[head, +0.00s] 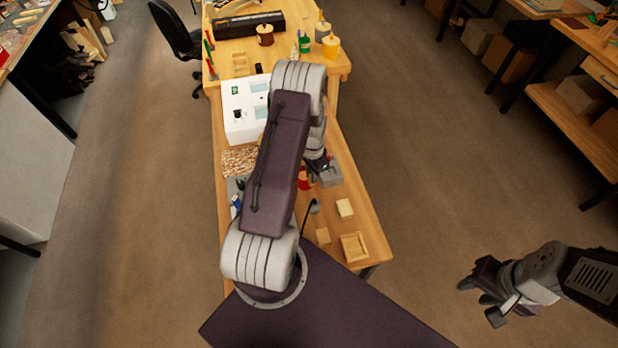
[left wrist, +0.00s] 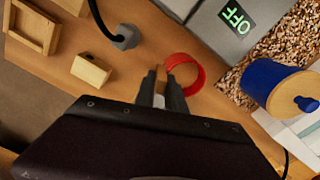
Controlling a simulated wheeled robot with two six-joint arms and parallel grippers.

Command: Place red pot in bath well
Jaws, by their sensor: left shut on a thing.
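The red pot shows as a round red rim (left wrist: 203,76) right beside my left fingertips in the left wrist view, partly behind one finger. In the head view a bit of red (head: 304,180) shows beside my arm. My left gripper (left wrist: 160,84) is shut at the pot's edge; the exact contact is hard to see. The grey bath (left wrist: 222,28), with a green OFF display, stands close by; it also shows in the head view (head: 331,175). Its well opening is not clear. My right gripper (head: 486,300) hangs over the floor at the right, apart from the bench.
A grey cylinder with a black cable (left wrist: 126,37), a wooden block (left wrist: 90,70) and a wooden tray (left wrist: 32,27) lie on the other side. My left arm hides much of the bench.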

